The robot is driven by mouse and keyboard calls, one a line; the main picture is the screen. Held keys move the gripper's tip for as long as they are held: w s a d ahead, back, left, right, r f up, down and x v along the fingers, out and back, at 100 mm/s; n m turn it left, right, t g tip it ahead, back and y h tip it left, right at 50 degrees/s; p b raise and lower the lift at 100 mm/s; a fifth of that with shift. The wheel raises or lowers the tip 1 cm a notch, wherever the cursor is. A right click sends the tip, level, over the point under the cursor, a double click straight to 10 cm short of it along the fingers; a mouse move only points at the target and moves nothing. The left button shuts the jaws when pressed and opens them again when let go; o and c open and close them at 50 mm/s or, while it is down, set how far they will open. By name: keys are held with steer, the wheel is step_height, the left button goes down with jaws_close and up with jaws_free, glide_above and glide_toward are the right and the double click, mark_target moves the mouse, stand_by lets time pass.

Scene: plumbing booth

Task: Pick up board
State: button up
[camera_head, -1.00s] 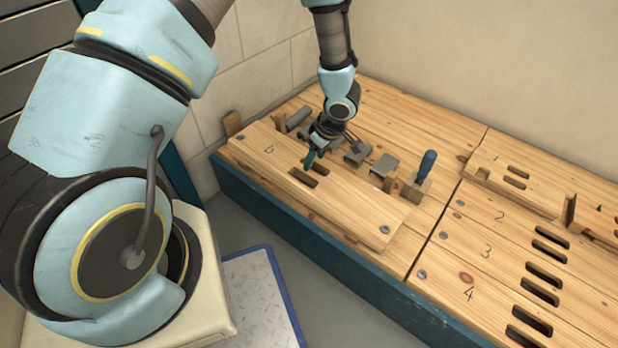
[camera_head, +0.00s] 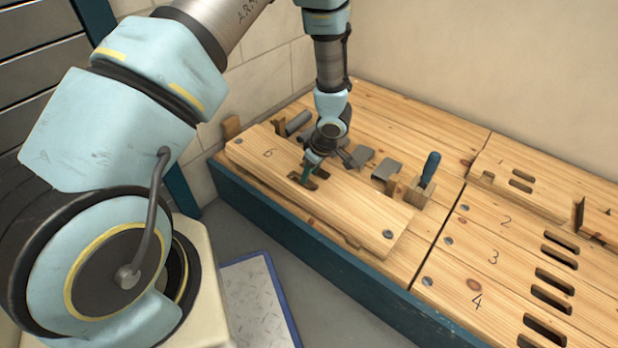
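The wooden board marked 6 (camera_head: 345,205) lies along the left part of the workbench, at its front side. It has a pair of dark slots near its middle and a round metal bolt head near its right end. My gripper (camera_head: 307,175) points down at these slots, with a teal finger at or in the slot opening. The gripper body and wrist hide part of the slots and the far finger. I cannot tell whether the fingers are closed on the wood between the slots.
Behind the board are grey metal blocks (camera_head: 386,168), a grey cylinder (camera_head: 298,122) and a blue-handled tool (camera_head: 430,168) in a wooden holder. Slotted boards numbered 2, 3 and 4 (camera_head: 470,262) lie right.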

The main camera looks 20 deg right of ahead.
jaws_close()
stand_by(1.0)
